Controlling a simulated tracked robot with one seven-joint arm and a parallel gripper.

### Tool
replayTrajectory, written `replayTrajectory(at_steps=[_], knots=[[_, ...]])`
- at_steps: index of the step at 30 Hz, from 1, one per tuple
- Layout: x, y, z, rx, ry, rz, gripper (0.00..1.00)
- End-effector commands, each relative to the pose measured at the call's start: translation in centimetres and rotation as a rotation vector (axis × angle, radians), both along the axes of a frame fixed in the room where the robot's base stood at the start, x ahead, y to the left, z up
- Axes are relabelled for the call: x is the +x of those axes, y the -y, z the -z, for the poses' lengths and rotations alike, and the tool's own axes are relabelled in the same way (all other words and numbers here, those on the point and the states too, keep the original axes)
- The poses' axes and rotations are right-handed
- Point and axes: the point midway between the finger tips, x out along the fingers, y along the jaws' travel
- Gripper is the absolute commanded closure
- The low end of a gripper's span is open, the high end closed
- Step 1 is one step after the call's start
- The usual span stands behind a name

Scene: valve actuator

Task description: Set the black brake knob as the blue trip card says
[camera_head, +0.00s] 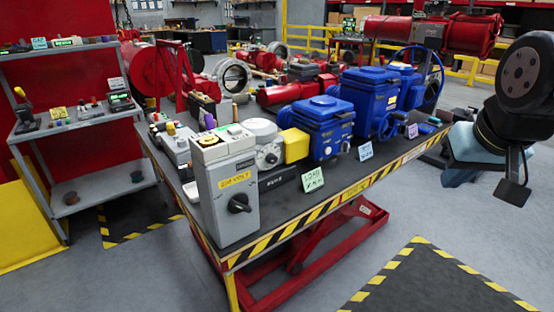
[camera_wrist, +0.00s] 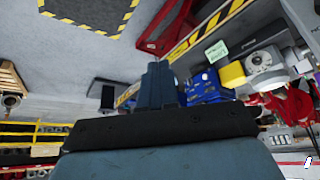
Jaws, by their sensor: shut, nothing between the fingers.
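A black rotary knob (camera_head: 239,204) sits on the front of a grey control box with a yellow label at the table's near left corner. I cannot read its setting. A small light-blue card (camera_head: 366,151) stands at the table's front edge, before the blue actuators; its writing is too small to read. My gripper (camera_wrist: 158,78) is shut and empty, in the air off the table's right end, well apart from the knob and card. In the head view my arm is at the right; its fingertips are not clear there.
A pale green card (camera_head: 313,179) and a purple card (camera_head: 412,131) also stand along the striped table edge (camera_head: 330,209). Blue actuators (camera_head: 325,125) with handwheels fill the table's middle and right. A shelf rack (camera_head: 85,125) stands at left. Floor in front is clear.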

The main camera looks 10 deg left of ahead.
Motion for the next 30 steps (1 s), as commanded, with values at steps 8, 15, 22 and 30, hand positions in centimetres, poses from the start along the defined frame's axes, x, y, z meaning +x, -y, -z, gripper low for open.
replayTrajectory(at_steps=[8, 15, 22, 30], knots=[[0.0, 0.0, 0.0, 0.000, 0.000, 0.000, 1.00], [1.8, -0.1, 0.4, -0.024, 0.021, -0.017, 0.79], [8.7, -0.9, 2.2, -0.112, 0.123, -0.106, 0.57], [16.5, -3.4, 5.3, -0.185, 0.264, -0.257, 0.38]])
